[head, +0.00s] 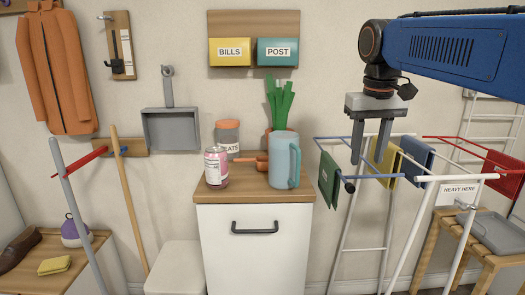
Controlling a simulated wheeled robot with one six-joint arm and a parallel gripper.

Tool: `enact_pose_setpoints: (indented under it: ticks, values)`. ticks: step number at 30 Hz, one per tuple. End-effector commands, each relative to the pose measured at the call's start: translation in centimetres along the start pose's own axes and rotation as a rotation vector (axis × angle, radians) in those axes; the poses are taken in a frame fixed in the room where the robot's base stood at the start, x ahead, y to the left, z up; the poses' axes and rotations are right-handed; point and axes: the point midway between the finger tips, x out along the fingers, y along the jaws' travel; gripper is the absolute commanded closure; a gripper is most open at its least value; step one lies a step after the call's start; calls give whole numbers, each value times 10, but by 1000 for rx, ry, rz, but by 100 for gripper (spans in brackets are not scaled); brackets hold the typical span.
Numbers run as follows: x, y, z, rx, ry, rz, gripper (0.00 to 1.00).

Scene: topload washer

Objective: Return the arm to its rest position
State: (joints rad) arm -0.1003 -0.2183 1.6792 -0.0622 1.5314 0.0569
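My blue arm reaches in from the upper right in the head view. My gripper (369,160) hangs from its end, pointing down, with two dark grey fingers apart and nothing seen between them. The fingertips are in front of the drying rack (343,235), right of the white cabinet. I cannot tell how far the fingers are from the rack's rails. No topload washer can be made out.
A white cabinet (253,255) bears a can (216,168), a blue-grey pitcher (284,160), a jar (228,134) and a plant pot. Cloths (416,160) hang on the rack. A wooden stand (436,250) is at right. A broom (130,200) leans at left.

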Motion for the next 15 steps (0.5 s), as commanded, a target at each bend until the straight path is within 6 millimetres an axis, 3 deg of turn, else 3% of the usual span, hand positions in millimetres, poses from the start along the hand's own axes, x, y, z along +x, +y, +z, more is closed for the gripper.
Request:
enact_pose_setpoints:
  ticks: [1,8,15]
  values:
    - [7,3,18,1,15,-1,61]
    - [50,8,78,8,77,-14,61]
    - [108,10,147,20,147,-26,61]
